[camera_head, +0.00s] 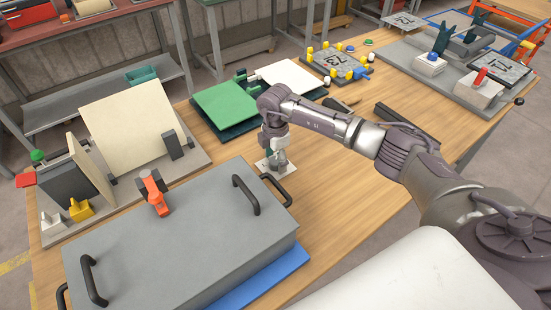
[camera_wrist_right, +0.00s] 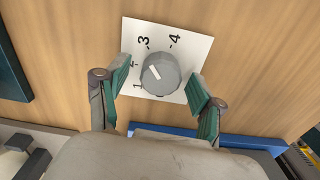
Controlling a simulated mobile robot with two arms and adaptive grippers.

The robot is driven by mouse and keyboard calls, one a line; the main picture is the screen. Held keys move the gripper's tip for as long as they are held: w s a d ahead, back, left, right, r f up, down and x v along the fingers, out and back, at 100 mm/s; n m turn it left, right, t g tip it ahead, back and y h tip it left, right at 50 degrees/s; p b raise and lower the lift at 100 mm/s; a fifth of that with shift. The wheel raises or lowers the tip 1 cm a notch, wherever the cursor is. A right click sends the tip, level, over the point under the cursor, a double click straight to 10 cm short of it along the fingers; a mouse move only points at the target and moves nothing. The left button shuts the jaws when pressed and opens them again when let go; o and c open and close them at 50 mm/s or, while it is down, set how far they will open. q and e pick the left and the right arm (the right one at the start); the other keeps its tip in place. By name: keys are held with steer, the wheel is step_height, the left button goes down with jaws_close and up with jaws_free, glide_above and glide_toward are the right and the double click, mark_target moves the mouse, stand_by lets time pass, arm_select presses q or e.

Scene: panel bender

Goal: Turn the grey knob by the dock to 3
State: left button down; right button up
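The grey knob (camera_wrist_right: 160,74) sits on a white dial plate (camera_wrist_right: 193,47) in the right wrist view. The numbers 1, 3 and 4 are readable around it; the mark between 1 and 3 is partly hidden by a finger. The knob's white pointer is tilted up and left, roughly between that mark and 3. My right gripper (camera_wrist_right: 160,76) is open, with one green-padded finger on each side of the knob. Contact cannot be told. In the head view my right gripper (camera_head: 276,163) points down over the plate (camera_head: 262,168) and hides the knob. My left gripper is not in view.
A large grey box with black handles (camera_head: 190,245) stands close in front of the plate on a blue base (camera_head: 262,282). A green panel (camera_head: 226,104) and a white panel (camera_head: 288,77) lie behind. Bare wooden tabletop (camera_head: 340,185) is free to the right.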

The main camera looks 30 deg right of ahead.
mark_target(276, 160)
step_height(276, 160, up, 12)
stand_by(0.6)
stand_by(0.4)
